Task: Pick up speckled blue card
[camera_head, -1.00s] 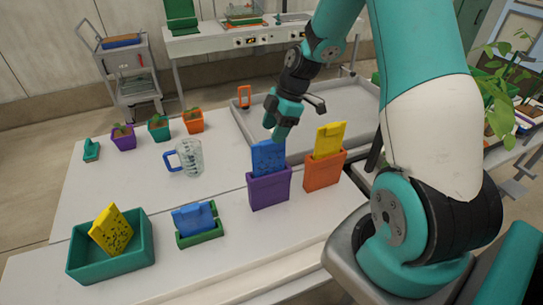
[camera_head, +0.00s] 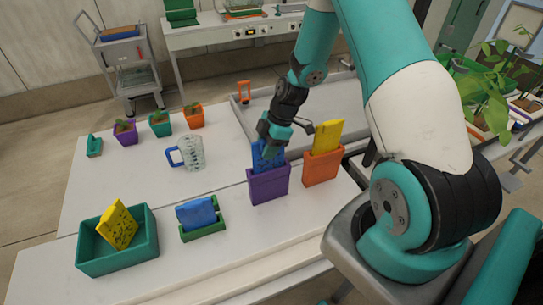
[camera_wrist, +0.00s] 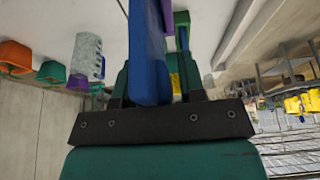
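A blue card (camera_head: 268,155) with faint darker marks stands upright in a purple holder (camera_head: 269,184). My gripper (camera_head: 270,143) is at the top of this card, with its fingers pointing down. In the wrist view the blue card (camera_wrist: 150,60) lies between the two green fingers, and a gap shows on at least one side, so the gripper looks open around it. A second blue card (camera_head: 197,213) leans in a low green holder (camera_head: 204,233); it looks plain. My gripper hides part of the first card's upper edge.
A yellow card (camera_head: 327,136) stands in an orange holder (camera_head: 322,168) close to the right. A speckled yellow card (camera_head: 118,225) leans in a teal bin (camera_head: 120,262). A clear jug (camera_head: 192,152) and several small pots stand behind. A grey tray (camera_head: 340,95) lies behind my gripper.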

